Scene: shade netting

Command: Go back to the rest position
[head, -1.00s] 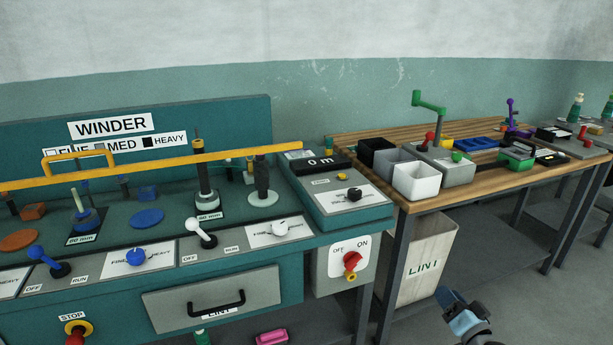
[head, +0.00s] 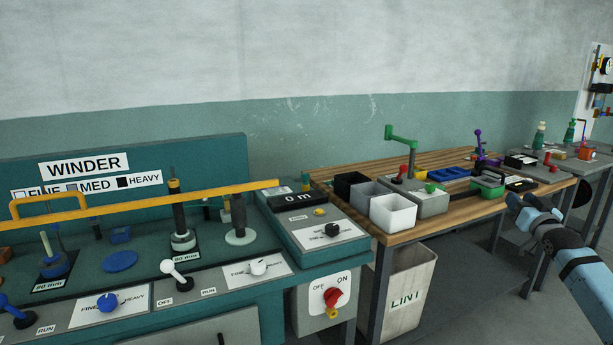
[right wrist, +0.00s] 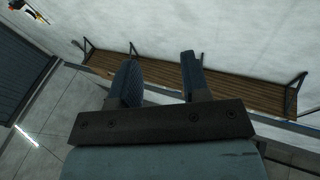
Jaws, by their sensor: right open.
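My right gripper (head: 525,205) is at the right of the head view, raised in front of the wooden table's front edge, with its arm coming in from the lower right. In the right wrist view its two fingers (right wrist: 160,80) stand apart with nothing between them. Beyond them are the wall and a wooden shelf (right wrist: 230,92). My left gripper does not show. The winder (head: 120,200) stands at the left with its yellow bar across the front, and its display reads 0 m.
A wooden table (head: 420,222) carries black, grey and white bins (head: 393,213) and a green-handled crank (head: 402,140). A lint bin (head: 405,290) stands below it. A grey table (head: 575,165) with bottles is farther right. Grey floor is open at the lower right.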

